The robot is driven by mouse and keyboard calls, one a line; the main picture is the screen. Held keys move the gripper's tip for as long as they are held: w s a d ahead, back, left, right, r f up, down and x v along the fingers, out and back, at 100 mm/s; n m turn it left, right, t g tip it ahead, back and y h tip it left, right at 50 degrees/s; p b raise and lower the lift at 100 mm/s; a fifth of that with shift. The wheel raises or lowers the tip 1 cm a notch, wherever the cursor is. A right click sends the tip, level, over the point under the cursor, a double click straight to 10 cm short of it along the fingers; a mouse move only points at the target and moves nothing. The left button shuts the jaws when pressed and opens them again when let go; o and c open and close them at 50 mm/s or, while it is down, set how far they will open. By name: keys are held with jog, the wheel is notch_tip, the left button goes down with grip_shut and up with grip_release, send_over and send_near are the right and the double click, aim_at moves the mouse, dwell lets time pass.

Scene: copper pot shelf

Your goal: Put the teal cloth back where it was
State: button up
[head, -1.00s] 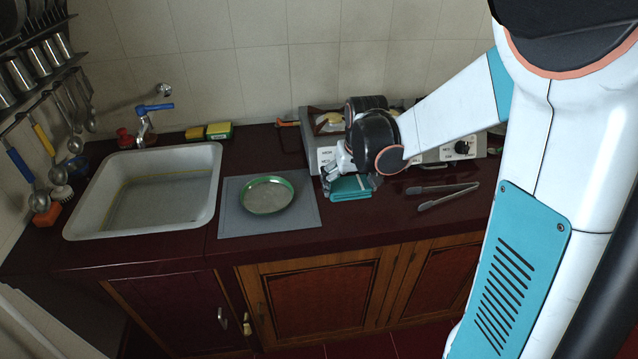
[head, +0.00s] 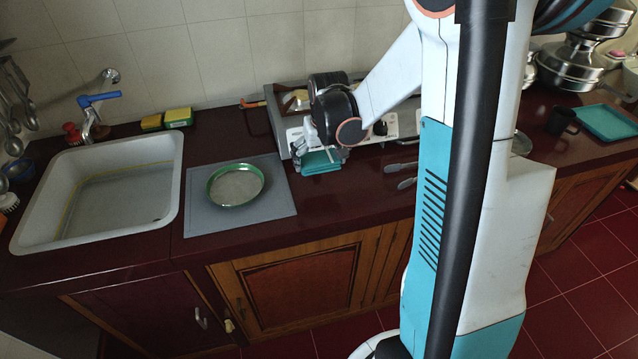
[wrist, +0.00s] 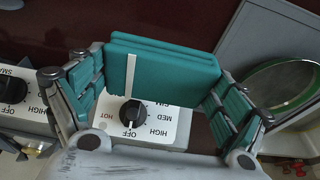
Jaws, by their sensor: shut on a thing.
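The folded teal cloth (wrist: 168,75) has a white stripe and shows between the two fingers of my gripper (wrist: 165,100) in the wrist view. The gripper is shut on it, with one finger at each end. In the head view the cloth (head: 320,161) is below my gripper (head: 308,148), in front of the stove and right of the grey mat. The gripper hides part of it. I cannot tell whether the cloth touches the counter.
A green-rimmed plate (head: 236,185) lies on the grey mat (head: 272,204), left of the cloth. The stove (head: 379,142) stands close behind, its knobs near the gripper. Tongs (head: 401,166) lie to the right. A teal tray (head: 606,122) is at the far right. The counter front is clear.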

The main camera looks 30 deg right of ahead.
aim_at(322, 163)
jog(key=shift+f+b, duration=1.15)
jog(key=shift+f, duration=2.65)
jog(key=shift+f, duration=0.15)
jog(key=o, duration=0.7)
jog(key=p+v, duration=0.4)
jog(key=v, duration=0.8)
